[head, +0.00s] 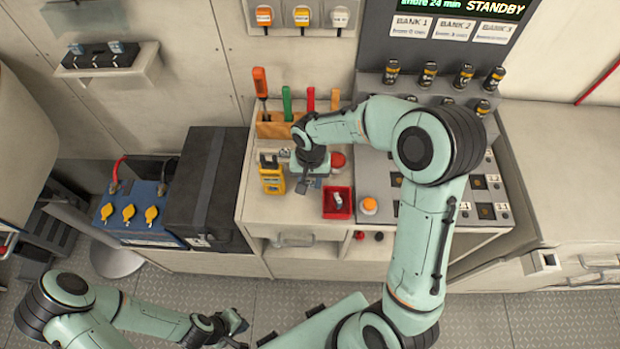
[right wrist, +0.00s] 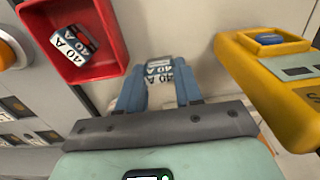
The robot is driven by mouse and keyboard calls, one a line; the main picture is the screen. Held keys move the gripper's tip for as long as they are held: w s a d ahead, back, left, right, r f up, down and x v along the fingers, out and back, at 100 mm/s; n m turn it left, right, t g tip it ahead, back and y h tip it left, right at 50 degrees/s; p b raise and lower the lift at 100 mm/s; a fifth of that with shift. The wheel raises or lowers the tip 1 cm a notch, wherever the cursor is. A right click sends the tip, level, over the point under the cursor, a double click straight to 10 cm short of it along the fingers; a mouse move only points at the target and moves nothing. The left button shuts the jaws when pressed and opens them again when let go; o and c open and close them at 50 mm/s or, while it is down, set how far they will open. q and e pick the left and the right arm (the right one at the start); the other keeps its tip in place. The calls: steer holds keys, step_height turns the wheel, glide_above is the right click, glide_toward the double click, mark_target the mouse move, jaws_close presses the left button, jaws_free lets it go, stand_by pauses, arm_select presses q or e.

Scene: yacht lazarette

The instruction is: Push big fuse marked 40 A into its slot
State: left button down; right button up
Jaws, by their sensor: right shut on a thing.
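My right gripper (head: 306,184) is over the bench top, between the yellow meter and the red tray. In the right wrist view its blue fingers (right wrist: 160,92) are shut on a fuse (right wrist: 158,68) marked 40 A. In the head view the held fuse is mostly hidden by the hand. The red tray (right wrist: 117,38) holds another piece marked 40 A (right wrist: 72,46). A grey panel (head: 378,172) with dark square sockets (head: 486,211) lies to the right, partly behind my right arm. I cannot tell which socket is for the 40 A fuse. My left gripper (head: 238,330) looks open and empty, low over the floor.
The yellow meter (head: 271,181) stands just left of the right gripper. An orange button (head: 369,205) is right of the tray. A wooden rack (head: 270,128) with tools is behind. A blue battery (head: 130,215) and a black box (head: 203,185) are at the left.

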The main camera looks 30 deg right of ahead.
steer(key=shift+f, duration=0.2)
steer(key=o, duration=0.7)
steer(key=shift+r, duration=0.1)
